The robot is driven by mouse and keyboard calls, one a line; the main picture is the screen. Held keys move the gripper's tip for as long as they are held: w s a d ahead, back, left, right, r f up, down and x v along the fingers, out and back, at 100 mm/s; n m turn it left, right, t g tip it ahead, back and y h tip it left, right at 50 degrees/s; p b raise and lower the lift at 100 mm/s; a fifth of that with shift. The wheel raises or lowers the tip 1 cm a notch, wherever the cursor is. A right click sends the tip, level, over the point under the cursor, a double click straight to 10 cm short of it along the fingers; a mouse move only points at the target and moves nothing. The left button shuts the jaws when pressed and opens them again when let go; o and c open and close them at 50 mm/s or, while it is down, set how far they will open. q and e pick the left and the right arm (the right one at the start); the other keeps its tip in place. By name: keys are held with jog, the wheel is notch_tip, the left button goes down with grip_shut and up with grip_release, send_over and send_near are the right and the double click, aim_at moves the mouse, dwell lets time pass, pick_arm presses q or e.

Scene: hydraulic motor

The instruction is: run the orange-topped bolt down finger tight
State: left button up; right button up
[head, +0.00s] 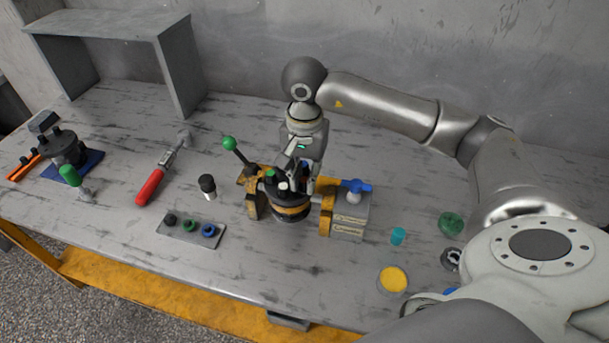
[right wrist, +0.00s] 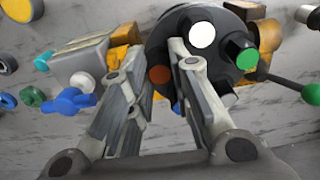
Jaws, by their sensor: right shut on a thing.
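The dark round motor (head: 291,209) sits clamped in the yellow-jawed vise (head: 350,215) on the bench. In the right wrist view the motor (right wrist: 210,22) carries bolts with coloured tops. The orange-topped bolt (right wrist: 160,75) stands between the fingers of my right gripper (right wrist: 161,58), which is shut on it. White-topped (right wrist: 202,35), green-topped (right wrist: 247,58) and blue-topped (right wrist: 177,107) bolts show around it. In the head view my right gripper (head: 296,178) points down over the motor and hides the orange top. I cannot see how far the bolt is seated. My left gripper is out of view.
A green-knobbed lever (head: 229,143) rises left of the vise. A red-handled torque wrench (head: 152,186), a black-capped bottle (head: 207,186) and a tray of small parts (head: 190,231) lie to the left. A yellow-topped can (head: 393,280) and a teal cylinder (head: 398,236) stand at right.

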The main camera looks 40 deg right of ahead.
jog(key=shift+m, duration=0.9)
jog(key=m, duration=0.3)
jog(key=shift+m+b, duration=0.5)
jog(key=shift+m, duration=0.2)
jog(key=o, duration=0.6)
jog(key=shift+r, duration=0.15)
